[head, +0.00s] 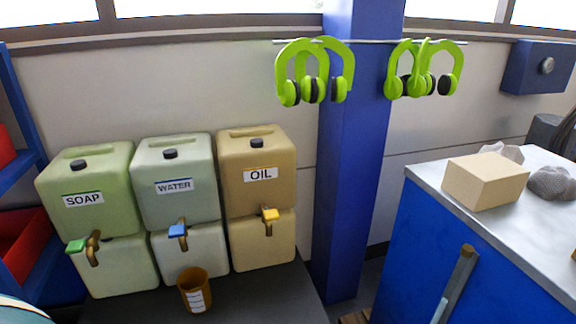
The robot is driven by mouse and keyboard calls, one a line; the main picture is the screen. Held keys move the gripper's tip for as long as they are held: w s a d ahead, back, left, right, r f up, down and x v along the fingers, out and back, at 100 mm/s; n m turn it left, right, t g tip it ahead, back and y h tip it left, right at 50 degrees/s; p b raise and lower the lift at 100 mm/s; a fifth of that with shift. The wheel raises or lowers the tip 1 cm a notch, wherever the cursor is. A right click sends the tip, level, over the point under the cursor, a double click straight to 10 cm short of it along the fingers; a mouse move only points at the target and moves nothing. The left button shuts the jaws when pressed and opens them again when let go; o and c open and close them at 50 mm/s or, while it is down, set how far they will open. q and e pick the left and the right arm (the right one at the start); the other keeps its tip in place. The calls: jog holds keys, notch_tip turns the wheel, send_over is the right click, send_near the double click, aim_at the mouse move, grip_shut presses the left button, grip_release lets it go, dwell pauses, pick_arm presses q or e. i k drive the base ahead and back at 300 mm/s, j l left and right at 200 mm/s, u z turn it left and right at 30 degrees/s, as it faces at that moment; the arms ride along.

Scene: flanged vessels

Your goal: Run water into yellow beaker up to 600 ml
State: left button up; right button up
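The yellow beaker (186,290) looks amber-brown, with a white graduated label on its side. It stands upright on the dark bench top, in front of the WATER container (173,204) and slightly right of and below its tap. That tap has a blue handle (177,231) and a brass spout pointing down. No stream of water is visible. The level inside the beaker cannot be read from here. Neither of my grippers shows in the head view.
A SOAP container (100,222) with a green tap is left, an OIL container (240,150) with a yellow tap right. The dark bench top (270,296) is clear right of the beaker. A blue pillar (345,190) and a blue cabinet (420,250) stand further right.

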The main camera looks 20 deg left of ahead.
aim_at(178, 230)
jog(key=u, duration=1.55)
